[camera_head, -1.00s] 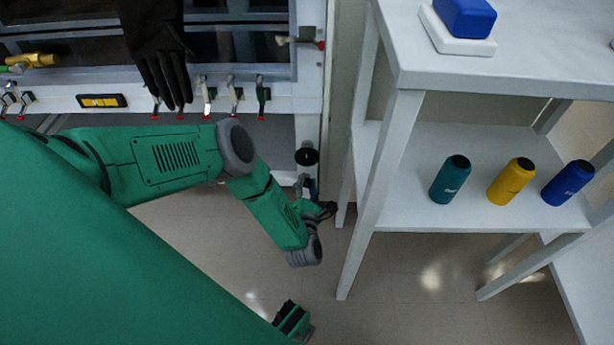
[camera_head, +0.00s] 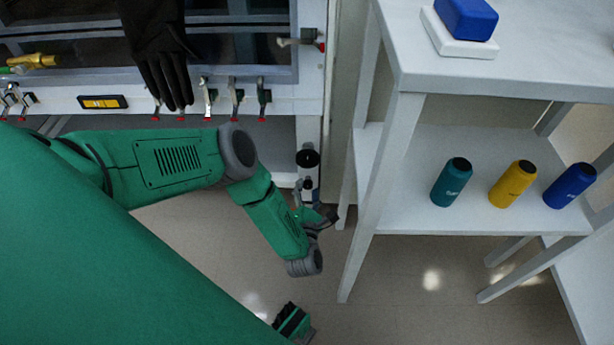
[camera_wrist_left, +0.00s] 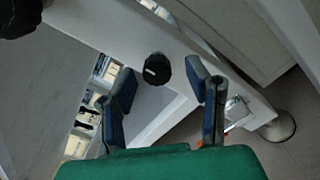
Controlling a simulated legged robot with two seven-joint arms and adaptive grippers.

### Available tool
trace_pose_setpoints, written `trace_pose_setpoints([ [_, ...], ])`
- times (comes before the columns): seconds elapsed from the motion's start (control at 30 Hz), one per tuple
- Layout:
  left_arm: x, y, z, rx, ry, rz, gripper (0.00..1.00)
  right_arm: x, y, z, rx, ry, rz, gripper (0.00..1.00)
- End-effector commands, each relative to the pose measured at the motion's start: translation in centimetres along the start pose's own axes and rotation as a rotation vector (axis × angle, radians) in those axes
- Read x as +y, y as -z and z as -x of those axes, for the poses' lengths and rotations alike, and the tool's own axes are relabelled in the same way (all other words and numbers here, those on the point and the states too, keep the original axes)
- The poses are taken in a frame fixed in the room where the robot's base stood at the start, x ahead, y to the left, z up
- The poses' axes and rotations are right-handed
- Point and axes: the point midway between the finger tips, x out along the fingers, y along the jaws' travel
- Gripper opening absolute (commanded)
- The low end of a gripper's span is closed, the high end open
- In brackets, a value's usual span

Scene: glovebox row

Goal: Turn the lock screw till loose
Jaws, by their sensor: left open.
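The lock screw appears as a black ribbed knob with a pale mark in the left wrist view (camera_wrist_left: 157,68), on a white frame member. In the head view a small dark knob (camera_head: 308,184) shows on the white post, below a larger round black cap (camera_head: 308,158). My left gripper (camera_head: 321,212) is beside the post's lower part. In the left wrist view the open left gripper (camera_wrist_left: 160,80) has its blue-padded fingers either side of the knob, with visible space to both. I cannot tell the depth left between fingertips and knob.
A white shelf unit (camera_head: 400,140) stands close right of my left gripper, carrying several bottles. The glovebox front (camera_head: 280,98) has a row of clamps and a hanging black glove (camera_head: 163,70). Bare floor (camera_head: 390,290) lies below.

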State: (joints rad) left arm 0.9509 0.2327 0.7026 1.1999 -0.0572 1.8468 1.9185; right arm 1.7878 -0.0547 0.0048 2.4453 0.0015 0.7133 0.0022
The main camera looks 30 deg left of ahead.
Motion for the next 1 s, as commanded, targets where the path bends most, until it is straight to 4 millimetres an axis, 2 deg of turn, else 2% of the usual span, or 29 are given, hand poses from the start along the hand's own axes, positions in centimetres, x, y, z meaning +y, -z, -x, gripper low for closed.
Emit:
trace_pose_setpoints([
  [0.2,-0.2,0.1,5.2,0.003,0.008,0.0,0.44,0.0,0.0,0.0,0.0,0.0,0.0,0.4],
  [0.27,-0.2,0.4,6.3,0.01,0.009,0.0,0.44,0.0,0.0,0.0,0.0,0.0,0.0,0.4],
  [0.57,-0.1,0.3,8.1,0.007,0.004,0.0,0.44,0.0,0.0,0.0,0.0,0.0,0.0,0.4],
  [0.8,-0.2,0.2,10.3,0.004,0.007,0.0,0.44,0.0,0.0,0.0,0.0,0.0,0.0,0.4],
  [1.0,-0.2,0.1,10.5,0.003,0.005,-0.001,0.44,0.0,0.0,0.0,0.0,0.0,0.0,0.4],
])
